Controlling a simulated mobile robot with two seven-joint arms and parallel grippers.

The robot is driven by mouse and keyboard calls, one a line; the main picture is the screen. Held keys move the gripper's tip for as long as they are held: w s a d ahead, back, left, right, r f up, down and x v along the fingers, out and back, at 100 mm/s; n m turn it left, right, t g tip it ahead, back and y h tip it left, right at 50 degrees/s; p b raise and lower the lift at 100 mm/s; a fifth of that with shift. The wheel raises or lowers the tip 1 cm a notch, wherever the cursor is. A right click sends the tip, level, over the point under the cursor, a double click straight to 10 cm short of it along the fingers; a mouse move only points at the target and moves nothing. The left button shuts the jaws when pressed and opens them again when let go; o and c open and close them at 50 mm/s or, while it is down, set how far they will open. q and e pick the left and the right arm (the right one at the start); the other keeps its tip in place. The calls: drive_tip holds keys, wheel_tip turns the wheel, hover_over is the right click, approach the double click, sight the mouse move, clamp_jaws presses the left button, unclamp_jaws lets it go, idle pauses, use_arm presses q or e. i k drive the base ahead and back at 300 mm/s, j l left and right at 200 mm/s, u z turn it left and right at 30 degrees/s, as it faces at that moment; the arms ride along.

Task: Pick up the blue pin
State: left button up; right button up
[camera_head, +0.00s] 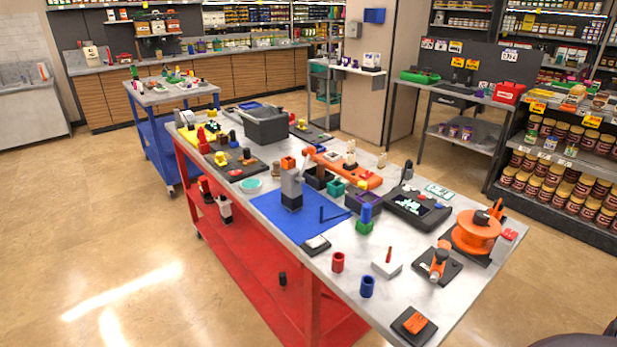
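A blue upright cylinder (367,211), which may be the blue pin, stands in a green block (364,227) near the middle of the red-framed table (325,262). A second blue cylinder (367,288), hollow like a cup, stands nearer the table's front. I cannot tell for certain which one is the pin. Neither gripper shows in the head view, and nothing is seen touching either blue piece.
A red cup (338,262), a white block with a red pin (387,265) and an orange reel (476,232) are nearby. Open floor (110,250) lies left.

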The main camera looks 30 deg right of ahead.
sight(365, 214)
drive_tip(key=j+z, duration=0.1)
drive_tip(key=z, duration=0.3)
drive_tip(key=l+z, duration=0.1)
drive_tip(key=z, duration=0.95)
